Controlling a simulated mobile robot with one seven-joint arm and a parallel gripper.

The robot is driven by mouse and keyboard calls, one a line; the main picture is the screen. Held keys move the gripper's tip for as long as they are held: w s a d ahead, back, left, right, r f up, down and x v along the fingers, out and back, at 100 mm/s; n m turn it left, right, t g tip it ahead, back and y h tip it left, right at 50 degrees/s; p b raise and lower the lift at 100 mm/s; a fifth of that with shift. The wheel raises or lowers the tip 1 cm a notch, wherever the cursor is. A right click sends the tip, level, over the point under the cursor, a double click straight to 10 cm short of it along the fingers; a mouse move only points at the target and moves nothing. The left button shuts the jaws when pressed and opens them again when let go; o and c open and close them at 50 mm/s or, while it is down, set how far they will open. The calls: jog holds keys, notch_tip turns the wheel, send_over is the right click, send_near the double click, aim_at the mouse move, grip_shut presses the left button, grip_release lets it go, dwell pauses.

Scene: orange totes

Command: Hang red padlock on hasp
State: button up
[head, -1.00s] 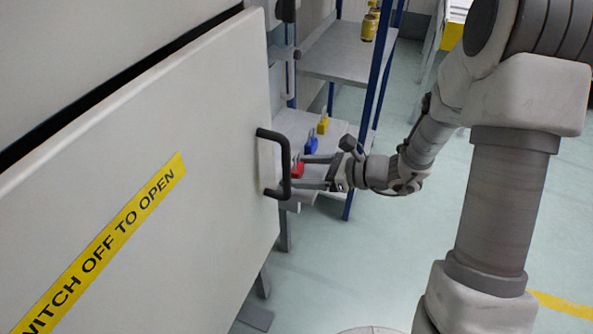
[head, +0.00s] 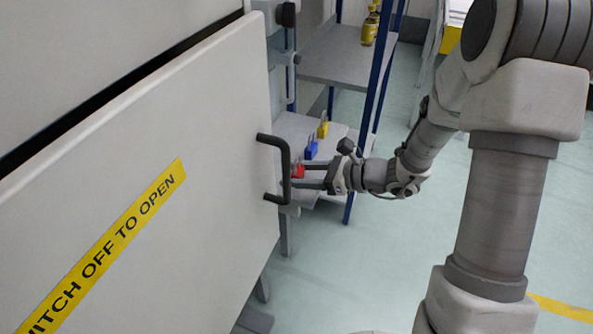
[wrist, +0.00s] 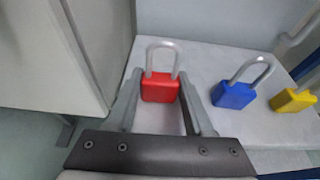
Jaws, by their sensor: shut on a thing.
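The red padlock (wrist: 160,88) stands on a light grey shelf with its silver shackle up, between my fingertips. In the head view the red padlock (head: 298,171) is partly hidden by the black door handle and my fingers. My gripper (wrist: 160,80) is shut on its body from both sides; it also shows in the head view (head: 303,175). A grey bracket (head: 284,57) on the cabinet edge, above the handle, may be the hasp; I cannot tell for sure.
A blue padlock (wrist: 233,95) and a yellow padlock (wrist: 293,100) stand to the right on the shelf (wrist: 210,60). The white cabinet door (head: 150,130) with its black handle (head: 287,170) is close on the left. Blue rack posts (head: 372,80) rise behind my gripper.

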aim_at(297, 158)
jog(key=shift+r+p, duration=1.8)
jog(key=shift+r, duration=0.65)
jog(key=s+d+p, duration=0.1)
jog(key=s+d, duration=0.2)
jog(key=d, duration=0.6)
jog(key=shift+s+d, duration=0.25)
